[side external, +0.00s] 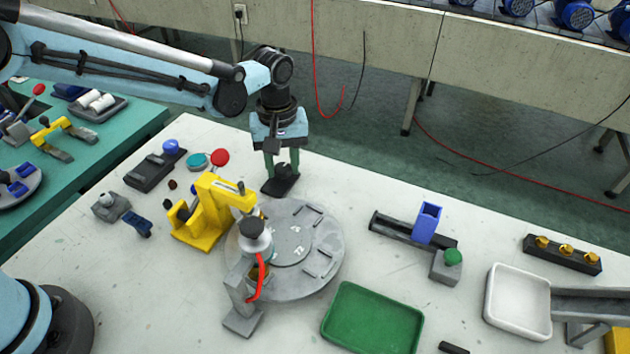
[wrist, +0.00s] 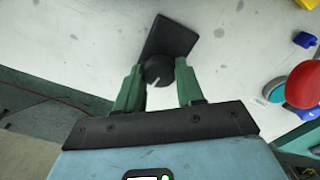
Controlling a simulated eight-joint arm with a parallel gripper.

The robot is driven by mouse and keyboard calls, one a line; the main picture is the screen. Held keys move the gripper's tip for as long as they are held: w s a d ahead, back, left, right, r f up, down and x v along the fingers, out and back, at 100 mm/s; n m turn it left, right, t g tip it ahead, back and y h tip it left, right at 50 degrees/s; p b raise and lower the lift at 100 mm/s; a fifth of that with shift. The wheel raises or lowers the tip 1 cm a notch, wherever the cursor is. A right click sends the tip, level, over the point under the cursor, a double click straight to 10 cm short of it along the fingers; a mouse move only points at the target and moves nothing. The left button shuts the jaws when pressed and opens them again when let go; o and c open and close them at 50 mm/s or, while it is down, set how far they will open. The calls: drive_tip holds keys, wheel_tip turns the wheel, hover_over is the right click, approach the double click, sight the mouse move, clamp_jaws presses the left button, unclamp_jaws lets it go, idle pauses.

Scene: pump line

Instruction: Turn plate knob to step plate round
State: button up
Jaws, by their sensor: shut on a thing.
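The plate knob (wrist: 158,71) is black and round with a white pointer line, on a flat dark base (wrist: 172,36). In the wrist view it sits between the green fingers of my gripper (wrist: 160,92), which is shut on it. In the side view my gripper (side external: 282,165) points straight down over the dark base (side external: 280,187), and the fingers partly hide the knob. The round grey plate (side external: 322,237) lies in front of the knob, with slotted pieces and small marks on top.
A yellow toggle press (side external: 205,220) with a red ball handle (side external: 220,157) stands left of the plate. A green tray (side external: 372,320), a blue block (side external: 427,222) and a white tray (side external: 517,302) are to the right.

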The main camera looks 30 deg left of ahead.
sight(283, 167)
drive_tip(key=shift+n, duration=0.8)
drive_tip(key=o, duration=1)
drive_tip(key=shift+o, duration=0.2)
wheel_tip(283, 167, up, 12)
